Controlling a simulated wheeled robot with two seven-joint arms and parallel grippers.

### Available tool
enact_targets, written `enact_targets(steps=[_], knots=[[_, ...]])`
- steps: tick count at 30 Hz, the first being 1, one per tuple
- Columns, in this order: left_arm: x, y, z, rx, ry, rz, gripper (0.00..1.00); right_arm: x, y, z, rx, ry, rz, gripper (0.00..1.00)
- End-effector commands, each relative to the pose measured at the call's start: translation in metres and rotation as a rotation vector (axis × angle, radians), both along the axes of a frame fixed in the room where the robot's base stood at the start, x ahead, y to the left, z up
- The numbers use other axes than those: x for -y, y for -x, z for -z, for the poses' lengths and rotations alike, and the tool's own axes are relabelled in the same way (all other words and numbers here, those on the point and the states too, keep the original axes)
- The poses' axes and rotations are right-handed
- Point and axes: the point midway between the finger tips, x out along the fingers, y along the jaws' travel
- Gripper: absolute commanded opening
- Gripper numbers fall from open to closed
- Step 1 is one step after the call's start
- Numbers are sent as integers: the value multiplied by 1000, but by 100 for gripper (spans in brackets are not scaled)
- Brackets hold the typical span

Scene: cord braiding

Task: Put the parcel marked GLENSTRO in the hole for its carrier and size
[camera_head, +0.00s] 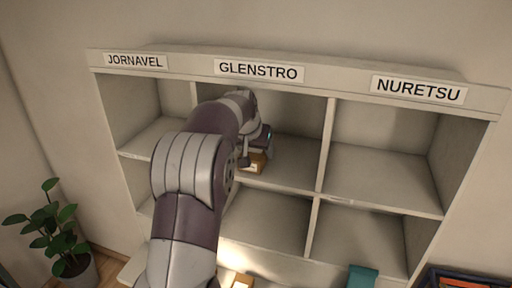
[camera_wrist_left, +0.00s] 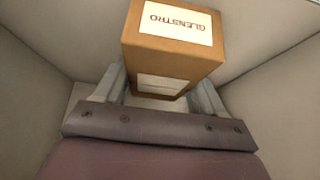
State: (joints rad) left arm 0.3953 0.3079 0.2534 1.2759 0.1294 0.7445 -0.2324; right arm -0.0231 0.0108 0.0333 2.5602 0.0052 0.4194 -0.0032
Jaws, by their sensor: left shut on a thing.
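The small brown parcel (camera_wrist_left: 172,58) carries a white label reading GLENSTRO, which appears upside down in the left wrist view. My left gripper (camera_wrist_left: 161,92) is shut on it, with one finger on each side. In the head view the parcel (camera_head: 255,164) is in the upper hole of the middle column, under the GLENSTRO sign (camera_head: 259,71). My left arm hides part of this hole and some of the left column. I cannot tell whether the parcel touches the hole's floor. My right gripper is not in view.
The pale shelf (camera_head: 325,150) has upper and lower holes under JORNAVEL (camera_head: 136,61), GLENSTRO and NURETSU (camera_head: 418,89) signs. The right holes look empty. Below are a teal object (camera_head: 362,276), another brown item (camera_head: 242,281) and a dark crate (camera_head: 432,275). A potted plant (camera_head: 50,225) stands left.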

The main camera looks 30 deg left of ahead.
Motion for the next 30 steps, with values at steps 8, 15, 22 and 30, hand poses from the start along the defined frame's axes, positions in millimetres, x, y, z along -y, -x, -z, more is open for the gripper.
enact_targets(steps=[8,15,22,30], knots=[[0,0,1,0,0,0,95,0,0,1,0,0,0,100],[1,5,-11,4,-1,0,95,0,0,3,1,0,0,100],[7,31,-51,4,-1,0,95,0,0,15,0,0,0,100],[9,40,-66,-1,1,-1,95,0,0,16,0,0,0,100]])
